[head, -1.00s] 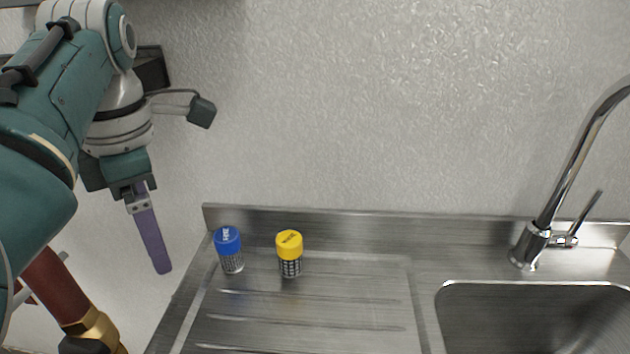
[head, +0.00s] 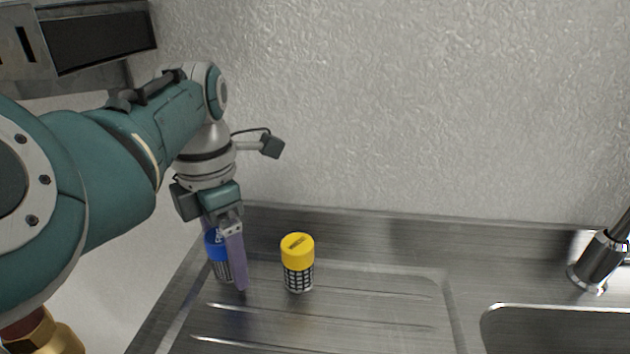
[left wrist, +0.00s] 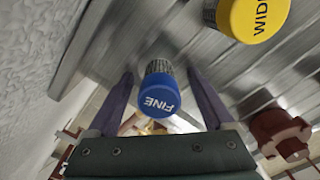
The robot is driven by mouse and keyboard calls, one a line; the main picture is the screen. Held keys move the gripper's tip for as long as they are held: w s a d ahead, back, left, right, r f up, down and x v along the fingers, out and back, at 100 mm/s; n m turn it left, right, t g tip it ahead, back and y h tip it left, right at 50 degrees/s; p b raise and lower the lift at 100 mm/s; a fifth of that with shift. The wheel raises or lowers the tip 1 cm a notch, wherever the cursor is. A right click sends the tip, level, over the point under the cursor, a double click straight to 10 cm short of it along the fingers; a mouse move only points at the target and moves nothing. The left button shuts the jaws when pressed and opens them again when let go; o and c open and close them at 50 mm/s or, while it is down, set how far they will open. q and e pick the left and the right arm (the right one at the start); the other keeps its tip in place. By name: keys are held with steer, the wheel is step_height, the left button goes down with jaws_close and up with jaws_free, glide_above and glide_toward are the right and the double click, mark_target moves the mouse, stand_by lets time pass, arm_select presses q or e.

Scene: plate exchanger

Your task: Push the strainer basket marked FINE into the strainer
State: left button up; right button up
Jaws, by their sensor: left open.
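The basket marked FINE (left wrist: 159,97) has a blue cap and a mesh body. In the left wrist view it stands between the two open fingers of my left gripper (left wrist: 160,85), with a gap on each side. In the head view the FINE basket (head: 213,246) is partly hidden behind a purple finger of my left gripper (head: 230,284). The basket with the yellow cap (head: 298,262) stands to its right; in the left wrist view its cap reads WID, the rest cut off. The strainer cannot be made out with certainty. My right gripper is not in view.
Both baskets stand on a ribbed steel drainboard (head: 370,314). A sink bowl (head: 560,331) and a tap (head: 598,262) are at the right. A textured wall (head: 420,110) rises behind. Brass pipework (head: 52,337) shows at the lower left. The drainboard's middle is clear.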

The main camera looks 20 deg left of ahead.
mark_target(221, 235)
arm_select(q)
steer(key=shift+f, duration=0.4)
steer(key=shift+c, duration=0.3)
jaws_close()
step_height(221, 235, up, 9)
steer(key=p, duration=0.9)
steer(key=shift+r+p, duration=0.15)
steer(key=shift+p, duration=0.15)
